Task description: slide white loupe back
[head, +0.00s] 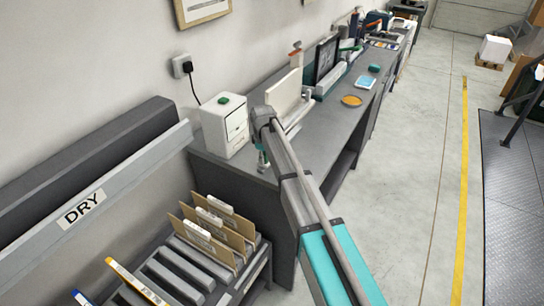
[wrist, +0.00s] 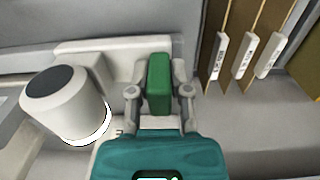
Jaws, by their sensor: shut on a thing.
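In the wrist view, a white cylinder with a dark round top (wrist: 65,100), which looks like the white loupe, sits at the left beside a pale plate (wrist: 95,60). An upright green block (wrist: 159,82) stands at the plate's right end. My gripper (wrist: 160,92) is shut on the green block, one finger on each side. Whether the block and cylinder are joined is not clear. In the head view my gripper (head: 262,162) is low at the near end of the grey bench (head: 325,135). My arm hides part of that area, and the loupe cannot be made out there.
Brown cards with white clips (head: 215,228) stand in a slotted rack near my gripper; they also show in the wrist view (wrist: 243,57). A white box (head: 224,125) with a green knob and a cream panel (head: 284,92) stand on the bench.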

